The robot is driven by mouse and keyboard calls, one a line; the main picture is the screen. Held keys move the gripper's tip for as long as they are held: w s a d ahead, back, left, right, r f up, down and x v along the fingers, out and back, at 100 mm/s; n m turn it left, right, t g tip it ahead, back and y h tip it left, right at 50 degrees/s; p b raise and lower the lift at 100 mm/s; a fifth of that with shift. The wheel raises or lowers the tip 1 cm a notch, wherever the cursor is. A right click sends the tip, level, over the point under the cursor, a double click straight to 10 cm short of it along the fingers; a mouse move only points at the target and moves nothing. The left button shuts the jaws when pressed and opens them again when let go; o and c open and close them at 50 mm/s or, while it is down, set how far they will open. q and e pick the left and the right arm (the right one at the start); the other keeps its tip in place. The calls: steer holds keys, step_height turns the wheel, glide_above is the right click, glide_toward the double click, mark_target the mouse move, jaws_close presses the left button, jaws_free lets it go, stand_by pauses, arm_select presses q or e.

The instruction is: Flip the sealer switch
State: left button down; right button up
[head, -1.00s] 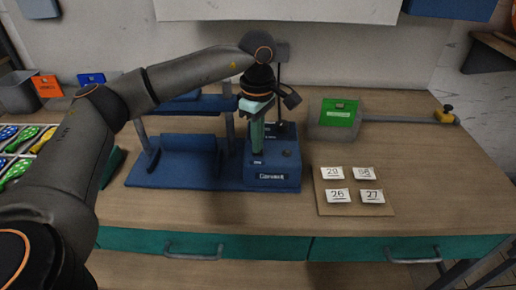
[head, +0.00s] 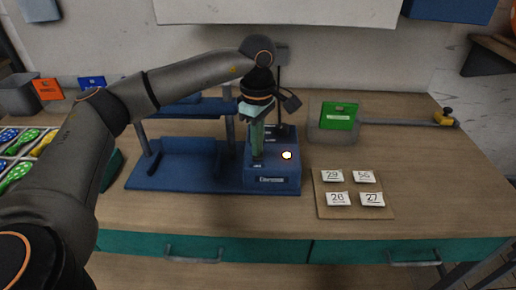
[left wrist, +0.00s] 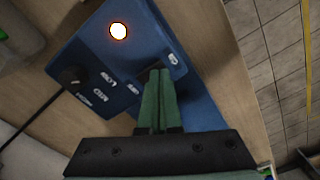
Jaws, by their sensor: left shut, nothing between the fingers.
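The blue sealer (head: 272,182) stands on the wooden table, with a labelled top panel. A round light (head: 287,155) on its top glows bright; it also shows in the left wrist view (left wrist: 118,31). My left gripper (head: 257,164) points down at the left part of the sealer's top, its green fingers shut with nothing between them. In the left wrist view the fingertips (left wrist: 158,72) are at a dark slot near the panel's edge, where the switch seems to be. The fingers hide most of it, and I cannot tell whether they touch it. My right gripper is not in view.
A blue stand (head: 176,165) adjoins the sealer on the left. A board (head: 353,210) with numbered cards lies to the right.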

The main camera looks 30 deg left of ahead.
arm_select(q)
steer(key=shift+r+p, duration=2.1)
steer(key=shift+r, duration=0.95)
